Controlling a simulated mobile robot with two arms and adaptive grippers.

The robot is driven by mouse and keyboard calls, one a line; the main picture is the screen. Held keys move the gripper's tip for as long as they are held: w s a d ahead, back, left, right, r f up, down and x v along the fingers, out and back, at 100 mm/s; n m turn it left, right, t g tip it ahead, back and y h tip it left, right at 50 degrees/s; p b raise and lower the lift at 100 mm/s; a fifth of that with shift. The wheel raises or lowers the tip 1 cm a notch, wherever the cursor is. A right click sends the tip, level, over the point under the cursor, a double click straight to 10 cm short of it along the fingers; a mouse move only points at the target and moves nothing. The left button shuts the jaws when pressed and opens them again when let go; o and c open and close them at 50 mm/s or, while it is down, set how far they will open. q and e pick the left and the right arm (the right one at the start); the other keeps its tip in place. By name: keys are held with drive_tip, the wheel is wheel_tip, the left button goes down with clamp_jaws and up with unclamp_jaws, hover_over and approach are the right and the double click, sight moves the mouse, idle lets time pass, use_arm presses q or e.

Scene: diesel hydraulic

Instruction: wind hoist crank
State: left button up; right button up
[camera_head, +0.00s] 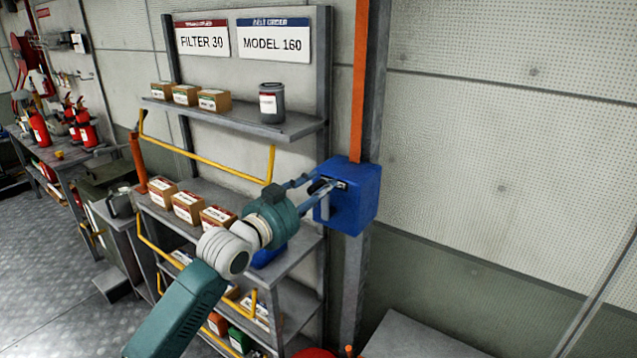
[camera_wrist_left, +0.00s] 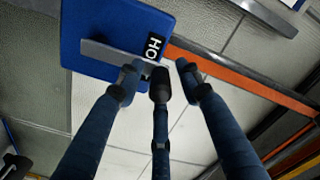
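The hoist box (camera_head: 350,205) is a blue case fixed to a grey post in the head view. A grey metal crank arm (camera_wrist_left: 105,54) crosses its face in the left wrist view, and part of a label reading "HO" shows. A dark crank handle (camera_wrist_left: 158,85) appears at the arm's right end, though I cannot fully separate it from the finger linkage behind it. My left gripper (camera_head: 310,190) is at the box's left side. Its fingertips (camera_wrist_left: 159,74) stand apart on both sides of the dark handle, with gaps visible. My right gripper is not in view.
A shelf rack (camera_head: 290,125) with small boxes and a grey can (camera_head: 271,103) stands left of the post. Yellow rails (camera_head: 205,160) run along it. An orange strip (camera_head: 360,80) rises above the box. The wall right of the box is clear; a grey surface (camera_head: 415,335) lies below.

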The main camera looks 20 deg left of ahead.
use_arm(q)
clamp_jaws()
drive_tip(key=shift+w+a+f, duration=0.15)
drive_tip(key=shift+w+a, duration=0.05)
drive_tip(key=shift+a, duration=0.35)
drive_tip(key=w+a+f, duration=0.3)
drive_tip(key=a+f, duration=0.4)
drive_tip(key=f, duration=0.4)
drive_tip(key=s+d+f, duration=0.4)
drive_tip(key=d+f, duration=0.3)
drive_tip(key=d, duration=0.4)
drive_tip(key=shift+s+d, duration=0.4)
drive_tip(key=shift+f, duration=0.1)
